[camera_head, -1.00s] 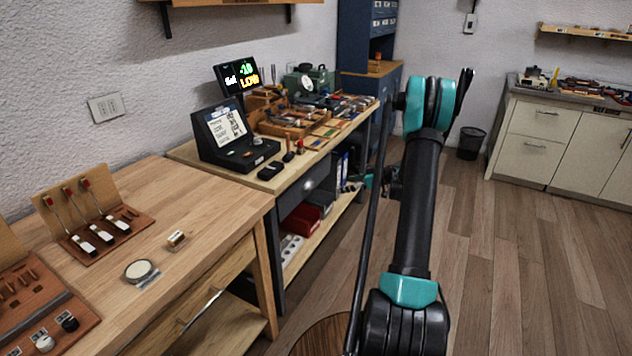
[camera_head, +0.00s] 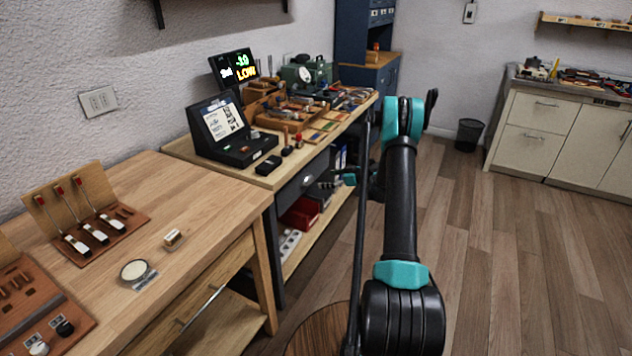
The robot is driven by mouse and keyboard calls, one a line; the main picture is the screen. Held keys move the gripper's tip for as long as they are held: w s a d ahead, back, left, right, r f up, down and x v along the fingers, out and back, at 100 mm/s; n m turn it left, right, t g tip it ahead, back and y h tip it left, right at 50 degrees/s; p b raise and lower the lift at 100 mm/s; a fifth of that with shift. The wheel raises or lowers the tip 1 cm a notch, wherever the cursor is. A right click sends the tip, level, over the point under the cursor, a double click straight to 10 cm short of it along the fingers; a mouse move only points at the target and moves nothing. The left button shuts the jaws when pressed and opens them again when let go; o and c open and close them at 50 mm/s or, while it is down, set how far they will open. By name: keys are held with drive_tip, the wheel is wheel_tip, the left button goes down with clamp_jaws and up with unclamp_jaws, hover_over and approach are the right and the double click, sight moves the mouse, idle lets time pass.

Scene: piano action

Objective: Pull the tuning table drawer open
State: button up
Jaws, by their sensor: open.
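The tuning table (camera_head: 173,148) is the wooden-topped bench with dark sides in the middle, carrying a lit tuner display. Its dark grey drawer (camera_head: 292,192) sits under the top and looks shut, with a small pale round pull (camera_head: 307,181) on its front. My gripper (camera_head: 322,184) is open and points left at the drawer front, just right of the pull. It looks empty. I cannot tell whether the fingers touch the pull. My arm hides part of the table's right side.
A nearer wooden bench (camera_head: 190,205) with its own bar-handled drawer (camera_head: 203,303) stands at the left. A lower shelf (camera_head: 303,242) under the tuning table holds red bins. Open wooden floor lies to the right, with a black bin (camera_head: 469,135) and pale cabinets at the back.

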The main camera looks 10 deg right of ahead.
sight(312, 180)
drive_tip(key=shift+x, duration=3.2)
